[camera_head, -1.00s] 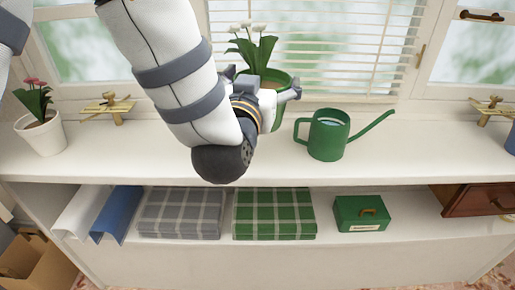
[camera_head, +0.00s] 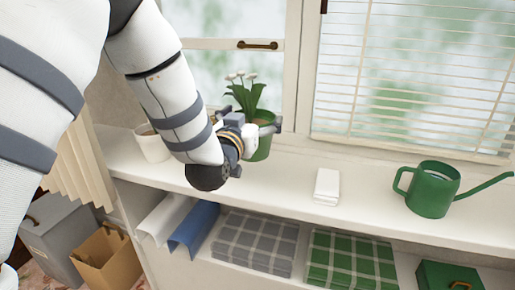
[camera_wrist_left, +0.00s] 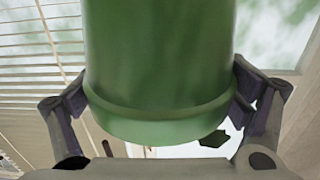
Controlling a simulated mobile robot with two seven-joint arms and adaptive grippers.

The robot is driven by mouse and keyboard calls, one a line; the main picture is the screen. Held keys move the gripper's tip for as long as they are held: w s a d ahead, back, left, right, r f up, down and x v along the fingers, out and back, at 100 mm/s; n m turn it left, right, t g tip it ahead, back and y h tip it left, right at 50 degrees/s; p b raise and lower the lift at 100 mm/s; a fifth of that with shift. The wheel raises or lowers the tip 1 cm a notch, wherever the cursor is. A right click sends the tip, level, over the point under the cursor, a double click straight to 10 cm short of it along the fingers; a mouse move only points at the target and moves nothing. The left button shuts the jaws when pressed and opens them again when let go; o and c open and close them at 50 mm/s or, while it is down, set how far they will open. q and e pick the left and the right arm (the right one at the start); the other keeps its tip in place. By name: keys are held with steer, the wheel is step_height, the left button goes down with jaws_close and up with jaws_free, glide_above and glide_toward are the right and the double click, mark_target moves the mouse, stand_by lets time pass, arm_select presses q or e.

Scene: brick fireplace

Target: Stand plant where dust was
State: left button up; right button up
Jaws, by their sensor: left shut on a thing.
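The potted plant with white flowers (camera_head: 240,78) and green leaves stands upright in a green pot (camera_head: 261,149). My left gripper (camera_head: 258,128) is shut around this pot, over the left part of the white sill top. In the left wrist view the pot (camera_wrist_left: 160,65) fills the space between both fingers, with its lower rim in sight. I cannot tell whether its base touches the top. I see no dust; my arm hides part of the surface beside the pot. My right gripper is not in view.
A white pot (camera_head: 153,145) stands close left, partly behind my arm. A folded white cloth (camera_head: 327,186) and a green watering can (camera_head: 433,189) stand right on the sill top (camera_head: 375,208). Green checked cloth (camera_head: 350,262) lies on the shelf below. The top between cloth and can is clear.

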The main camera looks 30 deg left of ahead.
arm_select(q)
steer(key=a+f, duration=0.1)
steer(key=w+a+f, duration=0.1)
steer(key=f, duration=0.1)
steer(key=w+a+f+b, duration=0.1)
steer(key=f, duration=0.1)
steer(key=shift+w+a+f, duration=0.1)
steer(key=shift+w+a, duration=0.1)
steer(key=shift+w, duration=0.05)
steer(key=f, duration=0.3)
steer(key=shift+w+a+f+b, duration=0.15)
steer(key=shift+a+f+b, duration=0.1)
steer(key=shift+f+b, duration=0.15)
steer(key=shift+r, duration=0.2)
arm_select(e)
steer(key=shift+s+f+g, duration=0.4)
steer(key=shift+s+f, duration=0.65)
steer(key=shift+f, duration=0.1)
arm_select(q)
steer(key=shift+f, duration=0.2)
steer(key=o, duration=1.4)
steer(key=shift+c, duration=0.2)
